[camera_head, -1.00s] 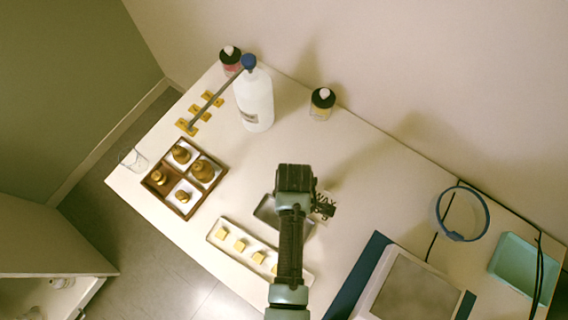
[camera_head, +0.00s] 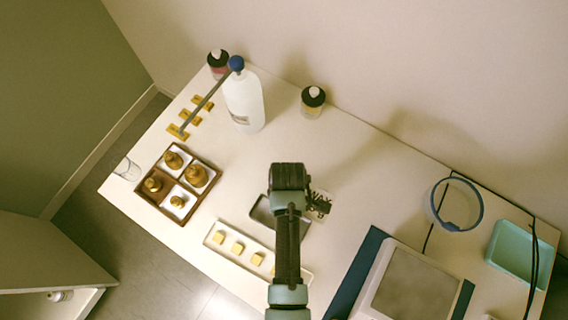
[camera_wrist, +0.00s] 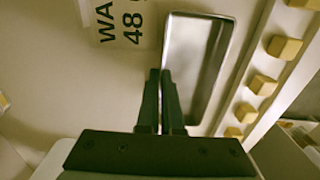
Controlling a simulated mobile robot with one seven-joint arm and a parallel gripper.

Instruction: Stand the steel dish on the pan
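The steel dish (camera_head: 262,211) is a shallow rectangular tray lying on the table, partly hidden by my arm. In the wrist view the dish (camera_wrist: 198,62) shows its long left rim running to my fingertips. My gripper (camera_wrist: 161,74) has its fingers close together, one on each side of that rim, and appears shut on it. In the head view my gripper (camera_head: 288,178) is over the dish. The pan (camera_head: 404,286) is the grey square plate on the white scale at lower right, and it is empty.
A tray of brass cubes (camera_head: 225,246) lies close beside the dish, and a printed card (camera_head: 319,204) on its other side. A blue mat (camera_head: 357,272) lies under the scale. A ring on a stand (camera_head: 459,222) and a teal tray (camera_head: 512,254) are behind the scale.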

